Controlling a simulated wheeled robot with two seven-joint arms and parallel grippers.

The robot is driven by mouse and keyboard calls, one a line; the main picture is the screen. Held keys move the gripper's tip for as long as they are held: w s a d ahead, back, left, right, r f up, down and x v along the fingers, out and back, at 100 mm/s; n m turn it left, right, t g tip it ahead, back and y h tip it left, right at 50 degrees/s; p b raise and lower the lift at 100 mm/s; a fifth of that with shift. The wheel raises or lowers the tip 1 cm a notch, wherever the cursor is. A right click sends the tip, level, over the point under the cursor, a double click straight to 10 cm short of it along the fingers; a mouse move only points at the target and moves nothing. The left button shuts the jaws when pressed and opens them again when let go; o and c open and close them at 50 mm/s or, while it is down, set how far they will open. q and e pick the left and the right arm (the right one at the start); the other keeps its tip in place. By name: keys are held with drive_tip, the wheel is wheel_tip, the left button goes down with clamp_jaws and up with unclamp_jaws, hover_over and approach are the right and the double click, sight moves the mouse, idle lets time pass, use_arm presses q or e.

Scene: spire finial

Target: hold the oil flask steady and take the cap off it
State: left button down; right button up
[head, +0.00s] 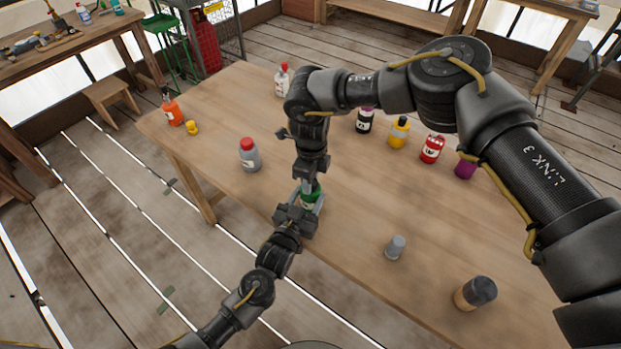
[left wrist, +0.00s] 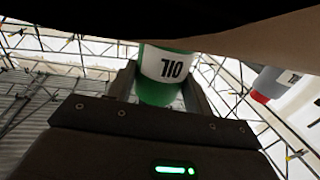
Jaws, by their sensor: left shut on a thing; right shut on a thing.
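The green oil flask (head: 311,190) is near the front edge of the wooden table, largely covered by my grippers. In the left wrist view the flask (left wrist: 165,68) appears upside down, with a white label reading OIL, between the fingers. My left gripper (head: 306,204) is shut on the flask's body from the front. My right gripper (head: 308,180) points down from above and is shut at the flask's top. The cap is hidden by the right gripper, so I cannot tell whether it is still seated on the neck.
On the table (head: 345,215) stand a grey bottle with red cap (head: 250,156), an orange bottle (head: 172,110), a small yellow piece (head: 191,128), a grey cup-like piece (head: 395,247) and a dark-topped jar (head: 475,293). Several bottles, including a red one (head: 431,149), stand behind my right arm.

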drive_tip(key=shift+r, duration=0.15)
drive_tip(key=shift+r, duration=0.95)
drive_tip(key=shift+r, duration=2)
use_arm(q)
drive_tip(key=c, duration=0.5)
unclamp_jaws()
